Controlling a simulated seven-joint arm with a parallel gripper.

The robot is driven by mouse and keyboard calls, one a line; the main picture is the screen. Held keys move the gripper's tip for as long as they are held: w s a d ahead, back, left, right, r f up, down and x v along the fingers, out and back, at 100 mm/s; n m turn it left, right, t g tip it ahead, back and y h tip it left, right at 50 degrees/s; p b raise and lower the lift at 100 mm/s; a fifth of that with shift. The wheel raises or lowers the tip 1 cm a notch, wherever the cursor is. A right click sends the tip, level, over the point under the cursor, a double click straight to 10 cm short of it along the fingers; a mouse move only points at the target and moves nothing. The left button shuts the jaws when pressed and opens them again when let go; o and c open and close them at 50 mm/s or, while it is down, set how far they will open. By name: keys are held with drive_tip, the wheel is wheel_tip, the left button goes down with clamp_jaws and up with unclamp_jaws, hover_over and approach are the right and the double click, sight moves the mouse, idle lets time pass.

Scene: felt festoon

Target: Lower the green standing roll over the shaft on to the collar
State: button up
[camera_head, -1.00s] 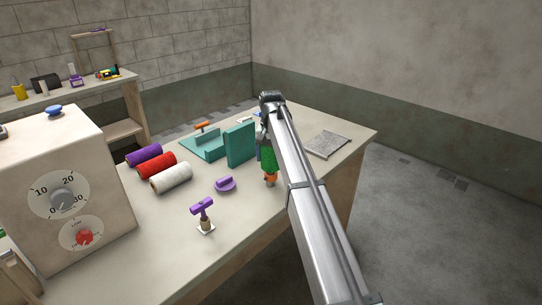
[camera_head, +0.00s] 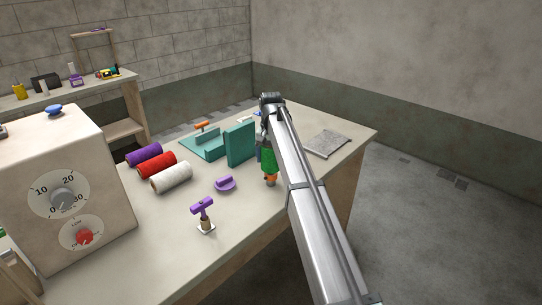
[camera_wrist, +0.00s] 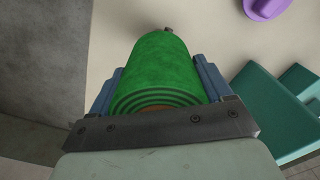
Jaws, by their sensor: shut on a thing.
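The green roll (camera_head: 268,161) is held upright by my gripper, just left of my arm in the head view. In the wrist view the green roll (camera_wrist: 158,72) lies between the two blue-grey fingers of my gripper (camera_wrist: 158,85), which is shut on it. Its layered near end and a brown core show there. A small grey tip (camera_wrist: 168,30), perhaps of the shaft, shows just past its far end. An orange part (camera_head: 270,180), possibly the collar, shows right below the roll in the head view. I cannot tell whether they touch. My arm hides part of this spot.
A teal upright block (camera_head: 240,145) stands just left of the roll. A purple knobbed disc (camera_head: 225,184) and a purple T-handled tool (camera_head: 203,208) are nearer. Purple (camera_head: 144,155), red (camera_head: 156,165) and white (camera_head: 171,177) rolls lie left. A grey felt pad (camera_head: 328,143) lies right.

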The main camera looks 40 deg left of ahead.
drive_tip(key=shift+f, duration=0.85)
drive_tip(key=o, duration=1.1)
drive_tip(key=shift+o, duration=0.2)
drive_tip(key=shift+r, duration=0.1)
wheel_tip(320, 180, up, 14)
